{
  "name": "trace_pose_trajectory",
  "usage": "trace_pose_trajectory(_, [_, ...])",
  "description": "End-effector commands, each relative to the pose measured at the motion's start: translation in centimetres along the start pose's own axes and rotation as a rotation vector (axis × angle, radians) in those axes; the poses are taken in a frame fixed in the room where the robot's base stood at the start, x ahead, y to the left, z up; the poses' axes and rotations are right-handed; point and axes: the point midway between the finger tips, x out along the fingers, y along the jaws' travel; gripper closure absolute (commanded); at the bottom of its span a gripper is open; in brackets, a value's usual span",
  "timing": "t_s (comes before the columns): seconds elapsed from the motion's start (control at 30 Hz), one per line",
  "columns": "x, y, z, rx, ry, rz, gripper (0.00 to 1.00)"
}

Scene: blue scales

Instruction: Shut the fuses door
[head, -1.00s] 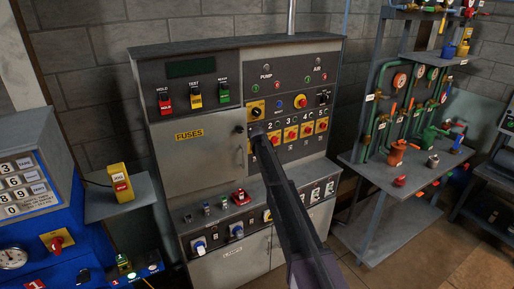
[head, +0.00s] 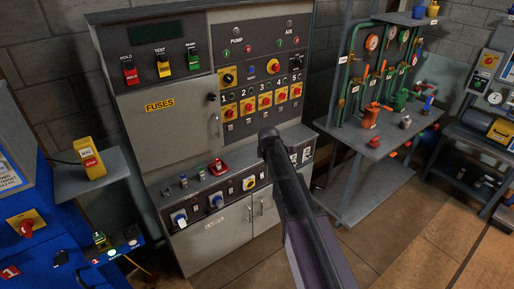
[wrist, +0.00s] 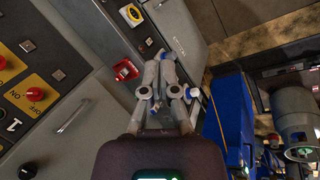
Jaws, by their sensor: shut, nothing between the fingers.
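The fuses door (head: 165,132) is a plain grey panel with a yellow FUSES label (head: 159,105), on the left of the grey cabinet's front. It looks flush with the cabinet face, and I see no clear gap at its edges. Its bar handle (head: 216,125) is at the right edge, and shows in the wrist view too (wrist: 73,116). My gripper (wrist: 163,58) is shut and empty in the wrist view, apart from the handle and to its right. In the head view my arm hides the gripper, in front of the cabinet's lower right part.
A control panel with yellow-backed red knobs (head: 265,101) is right of the door. A red switch (head: 218,167) and other switches are on the sloped ledge below. A pipe rack (head: 375,150) stands right, a yellow button box (head: 89,158) left. The floor between is clear.

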Motion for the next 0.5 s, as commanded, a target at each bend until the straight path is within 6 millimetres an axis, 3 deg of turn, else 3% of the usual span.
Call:
trace_pose_trajectory(0.03, [-0.3,-2.3,0.8,0.081,-0.002,-0.020,1.00])
trace_pose_trajectory(0.5, [-3.2,-17.4,6.0,0.903,-0.096,-0.217,1.00])
